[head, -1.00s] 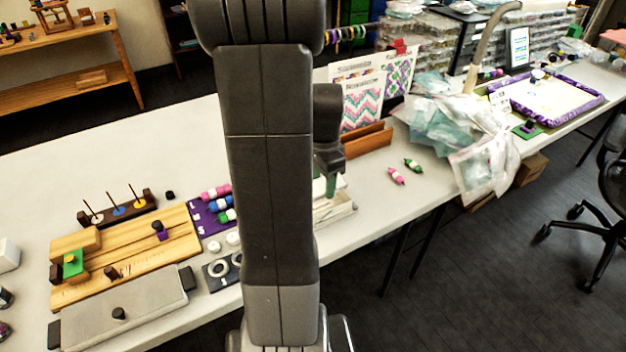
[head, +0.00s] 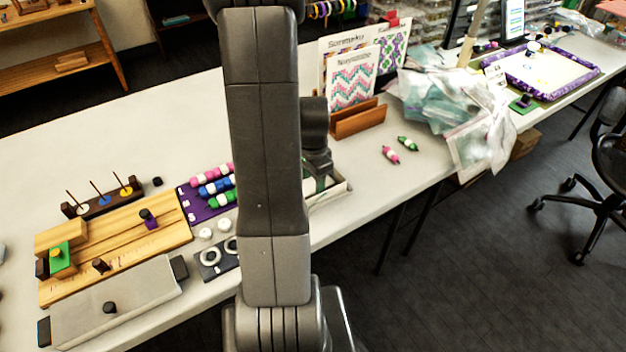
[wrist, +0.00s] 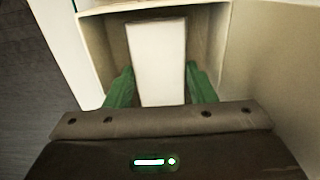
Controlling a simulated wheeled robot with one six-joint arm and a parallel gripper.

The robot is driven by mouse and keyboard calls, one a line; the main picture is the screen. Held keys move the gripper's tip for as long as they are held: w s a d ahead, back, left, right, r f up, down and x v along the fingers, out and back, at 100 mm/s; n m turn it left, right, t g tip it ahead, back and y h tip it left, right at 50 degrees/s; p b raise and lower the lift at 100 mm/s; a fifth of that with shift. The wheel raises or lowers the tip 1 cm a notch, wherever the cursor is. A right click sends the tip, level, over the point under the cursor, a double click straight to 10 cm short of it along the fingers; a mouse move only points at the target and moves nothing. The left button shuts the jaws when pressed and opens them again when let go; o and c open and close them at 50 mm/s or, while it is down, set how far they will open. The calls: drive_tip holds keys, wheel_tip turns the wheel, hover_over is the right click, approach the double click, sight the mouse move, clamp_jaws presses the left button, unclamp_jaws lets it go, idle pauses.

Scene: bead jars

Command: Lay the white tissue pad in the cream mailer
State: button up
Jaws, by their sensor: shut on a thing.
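The white tissue pad (wrist: 158,50) stands out pale between the green fingers of my gripper (wrist: 160,84) in the wrist view. My gripper is shut on the pad, one finger on each side. The cream mailer (wrist: 88,55) surrounds the pad and fingers, with its walls to the left, right and far side. I cannot tell whether the pad touches the mailer's floor. In the head view the mailer (head: 341,190) sits near the table's front edge, partly hidden by my arm. My gripper (head: 318,183) is low over it there, its fingertips mostly hidden.
A brown card holder (head: 358,120) with pattern cards stands behind the mailer. Pink (head: 391,155) and green (head: 408,143) bead pieces lie to its right, before a heap of plastic bags (head: 460,105). A wooden board (head: 120,245) and bead rolls (head: 215,186) lie left.

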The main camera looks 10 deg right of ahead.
sight(313, 184)
drive_tip(key=shift+f, duration=0.2)
drive_tip(key=o, duration=0.7)
drive_tip(key=shift+r, duration=0.1)
drive_tip(key=shift+c, duration=0.2)
wheel_tip(313, 184, up, 12)
drive_tip(key=p, duration=0.1)
drive_tip(key=shift+r, duration=0.15)
